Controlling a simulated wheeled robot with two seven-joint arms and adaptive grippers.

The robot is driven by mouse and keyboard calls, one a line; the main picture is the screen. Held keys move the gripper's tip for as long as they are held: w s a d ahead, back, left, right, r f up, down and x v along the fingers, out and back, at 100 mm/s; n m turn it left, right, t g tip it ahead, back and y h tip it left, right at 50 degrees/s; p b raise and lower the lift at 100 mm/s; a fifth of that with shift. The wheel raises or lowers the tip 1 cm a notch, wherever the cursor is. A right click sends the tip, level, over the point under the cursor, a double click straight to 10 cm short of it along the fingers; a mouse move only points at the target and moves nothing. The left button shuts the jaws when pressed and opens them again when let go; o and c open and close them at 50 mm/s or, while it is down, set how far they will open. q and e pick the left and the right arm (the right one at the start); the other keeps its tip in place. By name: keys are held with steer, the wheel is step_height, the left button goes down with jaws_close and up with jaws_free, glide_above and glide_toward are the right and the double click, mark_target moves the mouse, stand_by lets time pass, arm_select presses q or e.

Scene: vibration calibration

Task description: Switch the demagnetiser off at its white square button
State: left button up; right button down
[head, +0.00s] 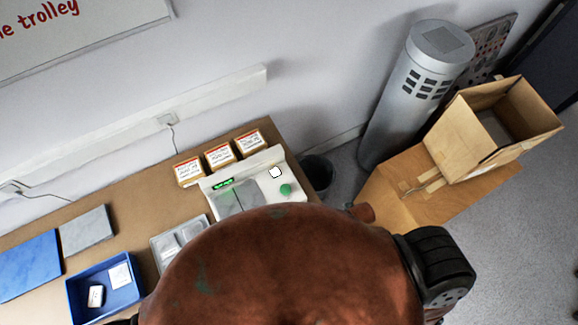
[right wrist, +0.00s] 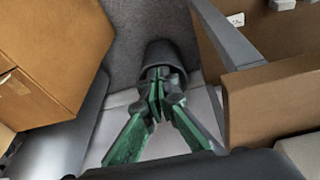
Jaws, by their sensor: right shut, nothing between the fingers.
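The demagnetiser (head: 210,187) is a pale unit on the brown table in the head view, with a grey plate and a small lit green display. Its white square button (head: 275,172) is in plain view near its right end, just above a round green button (head: 286,190). My large reddish-brown body part hides the unit's lower edge. My right gripper (right wrist: 157,90) shows in the right wrist view, its green-faced fingers shut and empty, pointing toward the floor beside the table. The demagnetiser cannot be made out in that view. My left gripper is in neither view.
A dark bin (head: 318,173) stands on the floor right of the table. Right of it are a grey cylinder (head: 415,85) and an open cardboard box (head: 470,140) on another box. Several small labelled boxes (head: 219,157) stand behind the demagnetiser; a blue tray (head: 90,311) lies left.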

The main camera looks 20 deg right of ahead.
steer(key=w+a+r+n+t+y+p, duration=0.1)
steer(key=w+a+r+n+y+p, duration=0.2)
steer(key=w+a+r+n, duration=0.8)
steer(key=w+a+r+n+t+y+p, duration=0.2)
steer(key=w+a+r+n, duration=0.9)
steer(key=n, duration=1.3)
steer(key=shift+w+a+r+y+p, duration=0.4)
steer(key=shift+r+y+p, duration=0.2)
steer(key=shift+r+y, duration=0.4)
steer(key=shift+f, duration=0.15)
